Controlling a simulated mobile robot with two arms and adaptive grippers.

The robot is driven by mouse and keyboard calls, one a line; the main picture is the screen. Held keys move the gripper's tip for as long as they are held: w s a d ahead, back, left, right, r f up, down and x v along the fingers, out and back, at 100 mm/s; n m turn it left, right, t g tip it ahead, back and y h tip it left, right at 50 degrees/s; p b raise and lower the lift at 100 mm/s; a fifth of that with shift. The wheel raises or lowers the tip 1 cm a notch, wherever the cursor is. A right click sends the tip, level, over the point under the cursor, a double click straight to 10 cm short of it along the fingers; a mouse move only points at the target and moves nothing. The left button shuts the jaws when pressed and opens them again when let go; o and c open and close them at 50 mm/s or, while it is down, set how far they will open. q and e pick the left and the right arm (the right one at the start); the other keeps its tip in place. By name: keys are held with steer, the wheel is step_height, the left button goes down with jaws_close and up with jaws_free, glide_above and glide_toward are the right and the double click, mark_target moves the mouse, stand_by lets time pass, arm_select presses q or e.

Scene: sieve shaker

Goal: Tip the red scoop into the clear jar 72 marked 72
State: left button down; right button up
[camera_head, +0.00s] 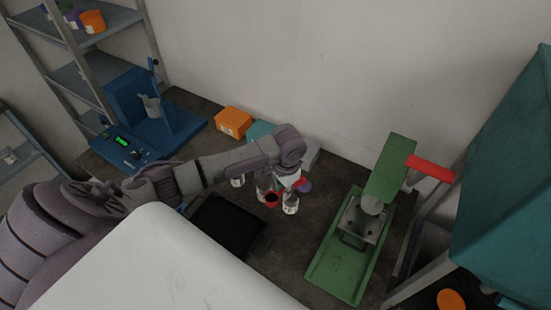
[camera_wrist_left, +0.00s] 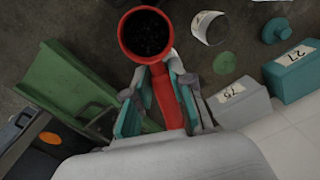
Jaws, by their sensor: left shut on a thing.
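The red scoop shows in the left wrist view, its round bowl (camera_wrist_left: 146,35) holding dark material and its handle (camera_wrist_left: 166,100) between my left gripper's fingers (camera_wrist_left: 160,98). In the head view my left gripper (camera_head: 284,184) is over the workbench, with the red scoop (camera_head: 271,199) below it. A clear jar with a white label (camera_head: 290,205) stands just right of the scoop; a labelled jar (camera_wrist_left: 210,28) shows right of the bowl in the wrist view, apart from it. I cannot read the label, so I cannot tell if it is jar 72. My right gripper is not in view.
A green press (camera_head: 335,262) with a red handle (camera_head: 430,168) stands at right. A grey box marked 75 (camera_wrist_left: 240,101) and a teal box marked 27 (camera_wrist_left: 293,70) are close by. An orange box (camera_head: 233,122) and a blue machine (camera_head: 150,130) stand at left. A dark tray (camera_head: 225,225) lies in front.

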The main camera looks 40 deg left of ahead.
arm_select(q)
steer(key=w+t+h+b, duration=0.1)
steer(key=w+t+b, duration=0.1)
steer(key=t+b, duration=0.1)
steer(key=w+d+m+t+h+b, duration=0.1)
steer(key=w+t+h+b, duration=0.1)
steer(key=w+t+b, duration=0.1)
steer(key=w+d+t+h+b, duration=0.1)
steer(key=w+t+h+b, duration=0.1)
steer(key=t+b, duration=0.3)
steer(key=shift+w+b, duration=0.15)
steer(key=shift+b, duration=0.6)
steer(key=s+t+h+b, duration=0.1)
steer(key=t+b, duration=0.1)
steer(key=b, duration=0.1)
steer(key=s+a+t+h+b, duration=0.1)
steer(key=t+b, duration=0.1)
steer(key=b, duration=0.2)
steer(key=s+t+h+b, duration=0.1)
steer(key=t+b, duration=0.1)
steer(key=b, duration=0.2)
steer(key=shift+a+f+t, duration=0.3)
steer(key=b, duration=0.1)
steer(key=t+h+b, duration=0.1)
steer(key=b, duration=0.1)
steer(key=shift+s+a, duration=0.2)
steer(key=shift+s, duration=0.2)
steer(key=shift+s+a+r+t+b, duration=0.1)
steer(key=shift+s+r+t+b, duration=0.05)
steer(key=shift+t+b, duration=0.3)
